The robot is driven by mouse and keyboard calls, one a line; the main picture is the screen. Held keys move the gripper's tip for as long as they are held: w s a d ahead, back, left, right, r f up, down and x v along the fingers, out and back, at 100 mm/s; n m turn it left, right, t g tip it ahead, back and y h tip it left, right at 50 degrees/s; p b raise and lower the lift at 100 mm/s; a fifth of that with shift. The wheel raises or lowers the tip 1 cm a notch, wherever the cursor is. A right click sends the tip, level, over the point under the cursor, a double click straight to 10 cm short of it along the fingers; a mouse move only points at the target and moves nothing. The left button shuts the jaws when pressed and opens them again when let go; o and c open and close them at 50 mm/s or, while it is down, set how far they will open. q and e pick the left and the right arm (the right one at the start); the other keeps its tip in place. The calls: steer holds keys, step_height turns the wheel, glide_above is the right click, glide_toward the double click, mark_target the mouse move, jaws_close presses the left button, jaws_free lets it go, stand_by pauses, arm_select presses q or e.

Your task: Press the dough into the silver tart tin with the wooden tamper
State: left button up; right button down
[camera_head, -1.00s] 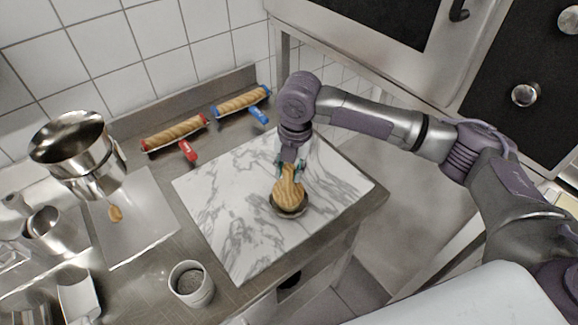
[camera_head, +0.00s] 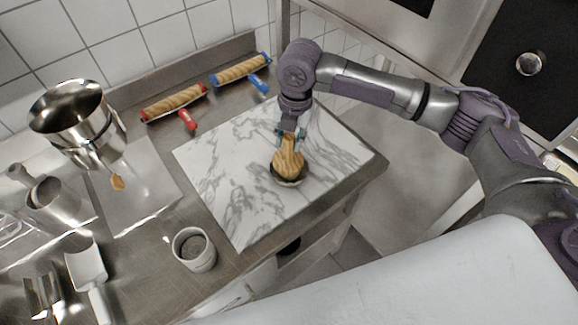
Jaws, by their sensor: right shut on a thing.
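The wooden tamper (camera_head: 289,158), striped light brown with a wide base, stands upright on the marble slab (camera_head: 225,175). My right gripper (camera_head: 291,136) is shut on its upper end from above. The tamper's base sits inside a small round tart tin (camera_head: 289,184), whose dark, shiny rim shows around its lower edge. Dough cannot be made out; the tamper covers the inside of the tin. My left gripper is out of view.
Two wood-coloured rolls, one with red ends (camera_head: 172,102) and one with blue (camera_head: 240,70), lie behind the slab. A steel pot (camera_head: 72,125), a white cup (camera_head: 194,249) and a scoop (camera_head: 85,265) are at left. The slab is otherwise clear.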

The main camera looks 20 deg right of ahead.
steer(key=shift+f+p, duration=1.5)
steer(key=shift+f, duration=0.05)
stand_by(2.1)
step_height(320, 180, up, 5)
steer(key=p, duration=0.5)
steer(key=shift+r, duration=2)
